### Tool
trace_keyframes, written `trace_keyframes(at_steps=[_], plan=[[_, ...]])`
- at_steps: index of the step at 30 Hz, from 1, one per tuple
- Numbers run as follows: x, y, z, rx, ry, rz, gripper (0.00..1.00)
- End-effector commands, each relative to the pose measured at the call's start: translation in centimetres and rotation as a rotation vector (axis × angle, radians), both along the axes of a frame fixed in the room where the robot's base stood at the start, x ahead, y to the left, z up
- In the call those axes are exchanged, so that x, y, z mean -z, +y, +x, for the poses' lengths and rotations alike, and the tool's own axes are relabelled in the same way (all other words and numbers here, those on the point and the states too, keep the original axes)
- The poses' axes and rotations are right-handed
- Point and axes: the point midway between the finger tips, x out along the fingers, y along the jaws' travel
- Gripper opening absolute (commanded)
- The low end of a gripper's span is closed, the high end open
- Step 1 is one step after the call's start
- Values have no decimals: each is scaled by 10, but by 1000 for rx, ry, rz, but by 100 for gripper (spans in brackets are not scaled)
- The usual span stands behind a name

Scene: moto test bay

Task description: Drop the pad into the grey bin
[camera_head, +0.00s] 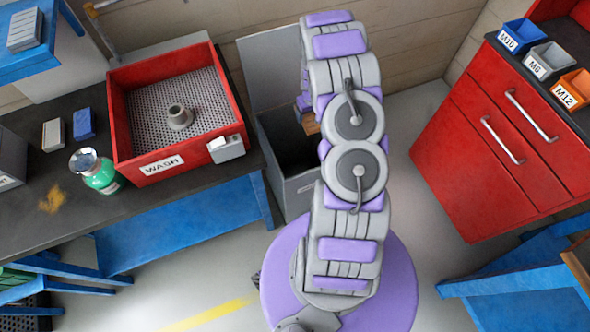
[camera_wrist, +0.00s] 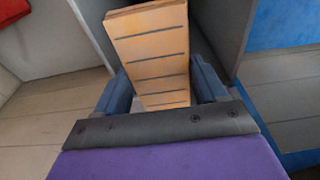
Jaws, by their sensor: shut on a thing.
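The pad (camera_wrist: 152,45) is a tan-orange slab with several dark grooves across it. In the wrist view my gripper (camera_wrist: 160,84) is shut on it, one dark blue finger on each side. In the head view only a small brown bit of the pad (camera_head: 311,124) shows beside my arm, over the bin's opening. The grey bin (camera_head: 299,192) stands on the floor at the middle, its lid raised at the back and its inside dark. My arm hides its right part and most of my gripper. How deep the pad is relative to the rim, I cannot tell.
Left of the bin is a bench with a red wash tray (camera_head: 160,166) and a green jar (camera_head: 100,175). A red drawer cabinet (camera_head: 480,150) stands at the right, with small labelled bins (camera_head: 548,62) on top. Open floor lies between bin and cabinet.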

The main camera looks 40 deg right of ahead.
Motion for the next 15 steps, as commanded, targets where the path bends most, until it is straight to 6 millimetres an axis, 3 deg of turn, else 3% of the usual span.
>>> trace_keyframes(at_steps=[8, 15], plan=[[15, 6, 0, 0, 2, -6, 42], [43, 8, -1, -1, 4, -5, 42]])
